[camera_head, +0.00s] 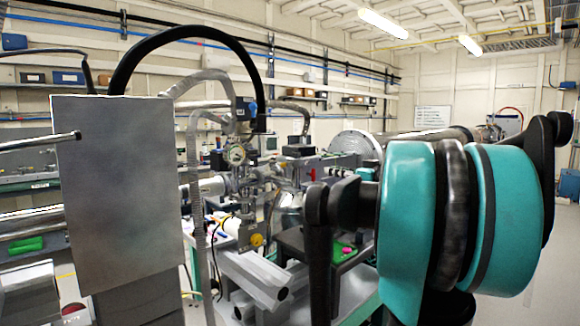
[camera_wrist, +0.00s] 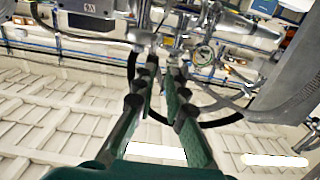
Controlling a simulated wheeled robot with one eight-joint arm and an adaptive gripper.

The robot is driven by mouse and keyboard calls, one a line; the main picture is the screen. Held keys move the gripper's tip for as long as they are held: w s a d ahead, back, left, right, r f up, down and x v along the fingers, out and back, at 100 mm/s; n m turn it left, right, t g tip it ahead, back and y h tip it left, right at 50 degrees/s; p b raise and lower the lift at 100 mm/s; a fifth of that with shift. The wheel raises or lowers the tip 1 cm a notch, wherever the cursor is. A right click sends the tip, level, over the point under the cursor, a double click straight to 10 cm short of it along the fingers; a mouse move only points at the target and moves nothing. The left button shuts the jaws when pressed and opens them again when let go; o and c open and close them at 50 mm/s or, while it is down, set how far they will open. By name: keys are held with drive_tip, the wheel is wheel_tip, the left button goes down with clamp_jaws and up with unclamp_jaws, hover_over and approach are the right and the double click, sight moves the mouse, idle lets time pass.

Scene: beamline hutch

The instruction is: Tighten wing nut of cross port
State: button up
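In the head view, a metal cross-shaped pipe assembly (camera_head: 243,180) stands mid-picture with a round gauge (camera_head: 236,154) on it. It is likely the cross port, but I cannot pick out its wing nut. In the wrist view, my gripper (camera_wrist: 160,72) has two dark green fingers with black joints. A gap shows between them, and nothing is seen held. Metal pipe fittings (camera_wrist: 146,36) lie beyond the fingertips; I cannot tell whether the tips touch them. I cannot make out my gripper in the head view.
My teal arm joint covers much of the right of the head view. A grey panel (camera_head: 118,180) stands at left, and a black hose (camera_head: 190,33) arches over the middle. Metal rails (camera_head: 258,279) and a yellow knob (camera_head: 257,240) sit below the assembly.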

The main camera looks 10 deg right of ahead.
approach(297, 163)
drive_tip(key=w+a, duration=0.1)
drive_tip(key=a, duration=0.1)
drive_tip(key=w+a, duration=0.3)
drive_tip(key=a, duration=0.1)
drive_tip(key=shift+w+a+r, duration=0.15)
drive_tip(key=shift+a+r, duration=0.1)
clamp_jaws()
